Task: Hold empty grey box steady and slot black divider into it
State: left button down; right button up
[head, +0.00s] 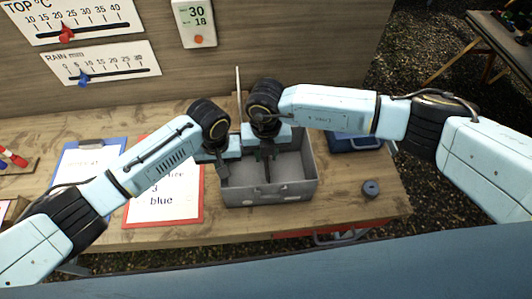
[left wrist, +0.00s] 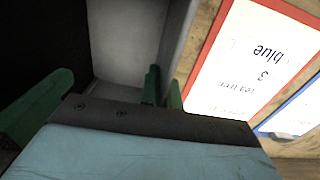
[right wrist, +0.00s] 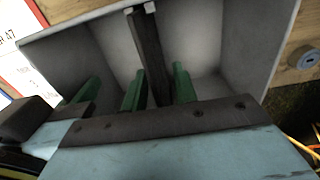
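The open grey box (head: 305,190) stands on the wooden table, and its inside also shows in the right wrist view (right wrist: 235,40). My left gripper (head: 222,170) is at the box's left wall; its green fingers sit on either side of that wall (left wrist: 180,45), shut on it. The divider hangs on edge within the box, running front to back between the side walls. One end is near the rim. Its lower edge is hidden, so I cannot tell whether it is seated.
A red clipboard (head: 128,212) lies left of the box, with a blue clipboard (head: 60,160) further left. A blue container (head: 345,143) stands at the right behind the box. A backboard with gauges (head: 180,100) stands behind.

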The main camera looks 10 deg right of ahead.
notch_tip(320, 180, up, 11)
jog(key=shift+r, duration=0.1)
dwell(0.7)
pick_arm(q)
jog(key=c, duration=1.5)
grip_release()
jog(key=shift+c, duration=0.2)
jog(key=shift+r, duration=0.15)
notch_tip(320, 180, up, 12)
jog(key=shift+f, duration=0.1)
